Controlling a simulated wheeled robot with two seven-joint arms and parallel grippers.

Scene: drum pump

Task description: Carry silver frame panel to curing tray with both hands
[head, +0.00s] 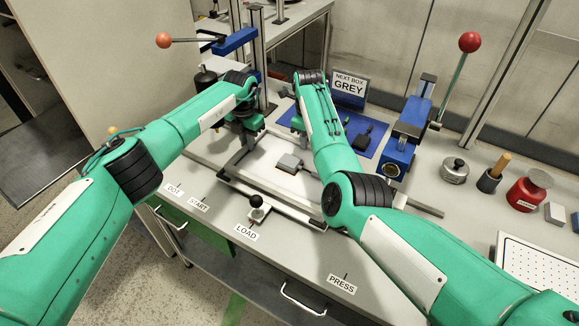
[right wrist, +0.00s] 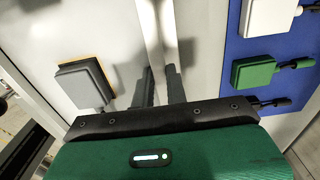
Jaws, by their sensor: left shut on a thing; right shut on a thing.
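The silver frame panel shows in the head view as a thin grey frame side (head: 243,152) above the bench, partly hidden by my arms. In the right wrist view its silver bar (right wrist: 150,35) runs up from between my fingers. My left gripper (head: 243,138) is shut on the frame's left part. My right gripper (right wrist: 160,88) is shut on the silver bar; in the head view it is largely hidden behind its own arm. A white perforated tray (head: 507,243) lies at the lower right; I cannot tell whether this is the curing tray.
A grey block (head: 289,163) lies between my arms. A blue mat (head: 357,122) holds small pads, including a green one (right wrist: 254,72). A blue lever press (head: 407,130) stands to the right, with a weight (head: 455,171) and red pot (head: 527,194) beyond. A post stands behind my left gripper.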

